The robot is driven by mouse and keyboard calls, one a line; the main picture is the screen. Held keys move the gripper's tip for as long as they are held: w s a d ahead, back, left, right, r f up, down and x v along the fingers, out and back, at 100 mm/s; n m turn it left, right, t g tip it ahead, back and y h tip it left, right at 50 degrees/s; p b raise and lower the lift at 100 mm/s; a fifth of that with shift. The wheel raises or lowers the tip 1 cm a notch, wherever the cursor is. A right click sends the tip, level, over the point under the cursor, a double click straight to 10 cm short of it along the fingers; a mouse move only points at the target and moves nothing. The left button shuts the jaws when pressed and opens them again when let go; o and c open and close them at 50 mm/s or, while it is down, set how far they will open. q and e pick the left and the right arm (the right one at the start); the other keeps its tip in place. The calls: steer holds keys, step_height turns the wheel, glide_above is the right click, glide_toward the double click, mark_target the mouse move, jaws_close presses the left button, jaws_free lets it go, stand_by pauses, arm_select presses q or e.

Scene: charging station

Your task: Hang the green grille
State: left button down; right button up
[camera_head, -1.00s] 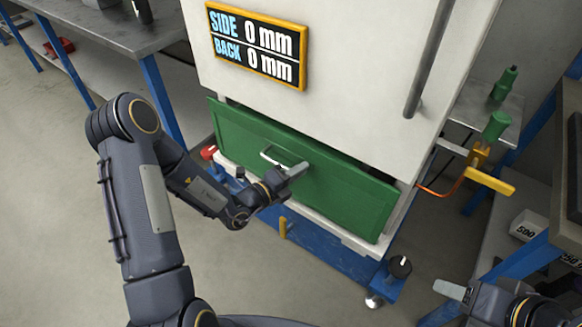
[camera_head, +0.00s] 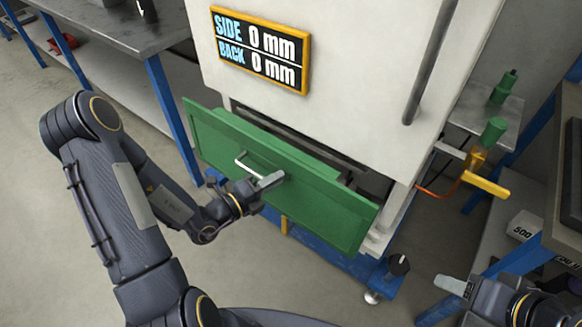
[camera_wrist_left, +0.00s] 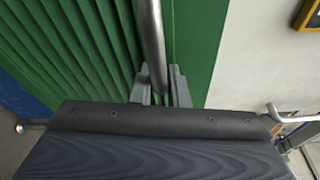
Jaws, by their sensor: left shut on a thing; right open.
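The green grille (camera_head: 310,205) is a wide green panel with a metal bar handle (camera_head: 248,168). In the head view it stands in front of the white cabinet's lower opening, tilted, with a dark gap behind its top edge. My left gripper (camera_head: 268,182) is shut on the handle at the panel's front. In the left wrist view the gripper (camera_wrist_left: 162,88) closes around the handle bar (camera_wrist_left: 152,45), with the ribbed green grille (camera_wrist_left: 75,45) behind it. My right gripper (camera_head: 455,286) is open and empty at the lower right, apart from the grille.
The white cabinet (camera_head: 345,60) has a display (camera_head: 260,50) reading SIDE 0 mm and BACK 0 mm. It stands on a blue wheeled base with a black knob (camera_head: 399,264). A yellow lever (camera_head: 486,186) sits right of the cabinet. A workbench (camera_head: 130,30) stands at the left. Open floor lies in front.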

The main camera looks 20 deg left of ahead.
arm_select(q)
steer(key=p+v, duration=0.1)
steer(key=v, duration=0.8)
steer(key=shift+r+p, duration=0.35)
steer(key=shift+p, duration=0.05)
steer(key=shift+r+p, duration=0.8)
steer(key=shift+s, duration=0.15)
steer(key=s+a+p, duration=0.1)
steer(key=s+a, duration=0.2)
steer(key=s, duration=0.6)
steer(key=shift+a, duration=0.15)
steer(key=shift+s, duration=0.1)
